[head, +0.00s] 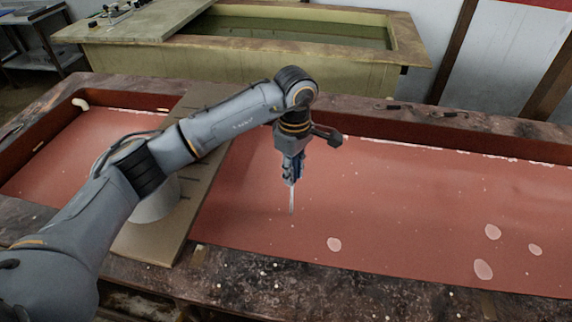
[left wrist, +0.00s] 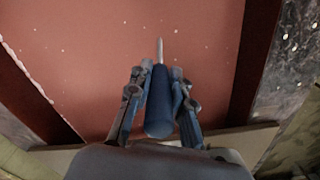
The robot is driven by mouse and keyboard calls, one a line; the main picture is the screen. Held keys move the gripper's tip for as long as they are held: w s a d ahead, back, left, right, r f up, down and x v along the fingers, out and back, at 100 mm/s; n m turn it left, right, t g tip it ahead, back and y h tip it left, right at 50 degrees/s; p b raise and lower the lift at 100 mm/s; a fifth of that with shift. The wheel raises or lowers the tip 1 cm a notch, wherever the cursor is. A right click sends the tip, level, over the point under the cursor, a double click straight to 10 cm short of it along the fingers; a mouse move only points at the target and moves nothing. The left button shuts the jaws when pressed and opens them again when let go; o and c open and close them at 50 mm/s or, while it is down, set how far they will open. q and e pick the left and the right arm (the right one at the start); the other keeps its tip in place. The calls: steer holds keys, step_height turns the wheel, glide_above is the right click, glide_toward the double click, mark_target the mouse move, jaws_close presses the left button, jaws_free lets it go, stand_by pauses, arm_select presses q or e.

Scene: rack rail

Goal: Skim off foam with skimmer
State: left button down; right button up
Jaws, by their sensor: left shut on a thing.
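My left gripper (head: 292,168) points down over the vat of red liquid (head: 400,200), right of the wooden board. It is shut on the blue handle (left wrist: 160,105) of the skimmer, which also shows in the head view as a thin pale shaft (head: 292,200) reaching down to the liquid. I cannot see the skimmer's lower end clearly. A pale foam patch (head: 334,244) floats near the front edge, right of the shaft. More foam patches float at the right: one upper (head: 493,232), one lower (head: 483,269) and one farther right (head: 535,249). My right gripper is not in view.
A wooden board (head: 160,243) lies across the vat at the left, with a whitish round container (head: 157,204) on it, partly behind my arm. The vat has a raised dark rim (head: 300,285). A second, greenish vat (head: 250,55) stands behind.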

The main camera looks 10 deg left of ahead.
arm_select(q)
steer(key=s+d+b, duration=0.1)
steer(key=s+d, duration=0.5)
steer(key=d, duration=0.4)
steer(key=shift+s+d, duration=0.25)
steer(key=shift+s, duration=0.05)
steer(key=shift+r, duration=0.15)
stand_by(0.3)
step_height(320, 180, up, 14)
steer(key=p, duration=0.5)
steer(key=shift+p, duration=0.35)
stand_by(3.9)
